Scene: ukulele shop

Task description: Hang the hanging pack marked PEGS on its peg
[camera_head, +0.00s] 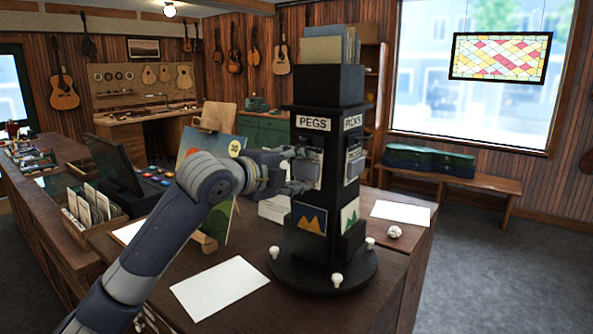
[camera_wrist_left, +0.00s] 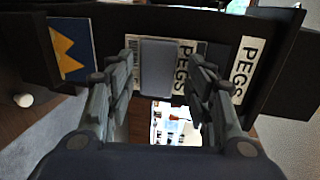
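The hanging pack marked PEGS (camera_wrist_left: 181,72) is a grey-fronted pack with a white label at each end. In the head view the pack (camera_head: 309,166) is at the stand's PEGS face, below the white PEGS sign (camera_head: 313,123), partly hidden by my fingers. The sign also shows in the left wrist view (camera_wrist_left: 243,72). My left gripper (camera_head: 299,170) has a finger at the pack's upper edge and one at its lower edge; in the left wrist view the fingertips (camera_wrist_left: 163,62) meet both edges. The peg is hidden. My right gripper is out of view.
The black display stand (camera_head: 329,255) has a round base with white knobs. A PICKS sign (camera_head: 352,122) and another pack (camera_head: 353,164) are on its right face. White sheets (camera_head: 219,287) lie on the counter. A tilted picture (camera_head: 221,222) stands close behind my left arm.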

